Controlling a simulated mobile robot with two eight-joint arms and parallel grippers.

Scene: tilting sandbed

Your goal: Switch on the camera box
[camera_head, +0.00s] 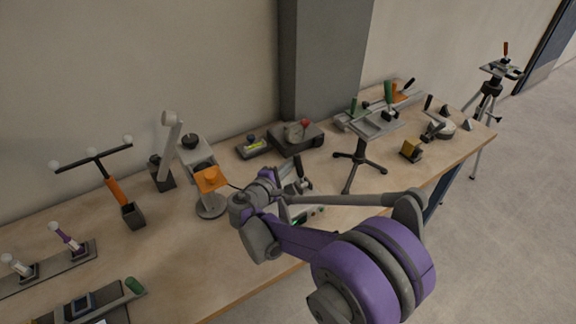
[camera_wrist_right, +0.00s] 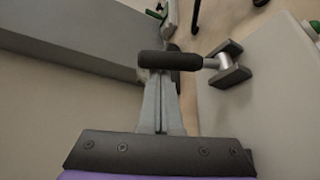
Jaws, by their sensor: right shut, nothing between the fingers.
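A low light-grey box (camera_head: 312,214) with a small green light on its front, which I take to be the camera box, sits on the bench, largely hidden behind my right arm. A lever with a dark grip (camera_head: 299,166) rises from its area. The right wrist view shows a black grip (camera_wrist_right: 172,60) on a silver shaft and a bracket on a pale surface (camera_wrist_right: 260,95). My right gripper (camera_head: 284,190) is shut and empty; its fingertips (camera_wrist_right: 160,78) are right at the black grip, and I cannot tell whether they touch. My left gripper is out of view.
A stand with an orange plate (camera_head: 210,180) is left of my right gripper. A dark box with a red knob (camera_head: 297,135) is behind it. A tray on a wheeled-style stand (camera_head: 365,155) is to the right.

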